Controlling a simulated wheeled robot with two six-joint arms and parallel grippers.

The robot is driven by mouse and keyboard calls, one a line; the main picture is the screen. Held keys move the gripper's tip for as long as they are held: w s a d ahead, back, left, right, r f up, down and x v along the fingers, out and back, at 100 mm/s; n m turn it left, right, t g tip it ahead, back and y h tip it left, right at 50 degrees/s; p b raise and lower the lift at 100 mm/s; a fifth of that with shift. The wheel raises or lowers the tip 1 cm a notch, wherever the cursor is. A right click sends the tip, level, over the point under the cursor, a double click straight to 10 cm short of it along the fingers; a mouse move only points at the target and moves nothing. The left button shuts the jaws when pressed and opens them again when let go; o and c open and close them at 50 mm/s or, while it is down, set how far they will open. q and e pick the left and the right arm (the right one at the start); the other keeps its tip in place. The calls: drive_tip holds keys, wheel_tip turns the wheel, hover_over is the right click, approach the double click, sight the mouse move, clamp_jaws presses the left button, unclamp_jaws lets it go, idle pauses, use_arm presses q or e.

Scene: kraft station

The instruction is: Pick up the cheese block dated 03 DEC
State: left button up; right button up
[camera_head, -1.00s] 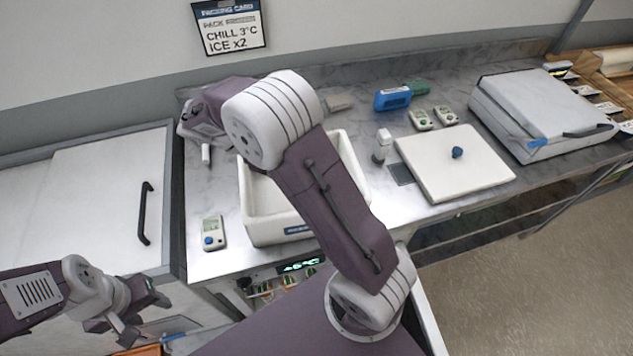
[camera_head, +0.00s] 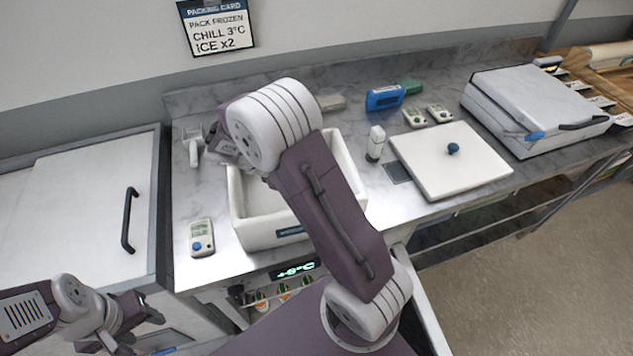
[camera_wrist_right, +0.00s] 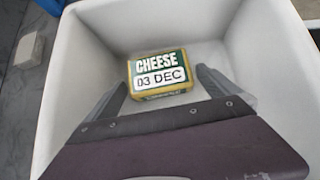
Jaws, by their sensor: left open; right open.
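The cheese block (camera_wrist_right: 160,74) lies flat on the floor of a white tub (camera_wrist_right: 285,70), with a green and yellow pack and a label reading "CHEESE 03 DEC". The tub (camera_head: 262,236) shows on the counter in the head view, partly covered by my right arm. My right gripper (camera_wrist_right: 162,82) is open in the right wrist view, pointing into the tub with a finger at either side of the block. I see a gap between fingers and block; its depth is unclear. My left gripper (camera_head: 132,326) is open and empty at the lower left, away from the tub.
A grey case (camera_head: 530,105) is farther right.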

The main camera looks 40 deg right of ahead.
drive_tip(key=shift+x, duration=1.1)
drive_tip(key=shift+r, duration=0.1)
drive_tip(key=c, duration=1.5)
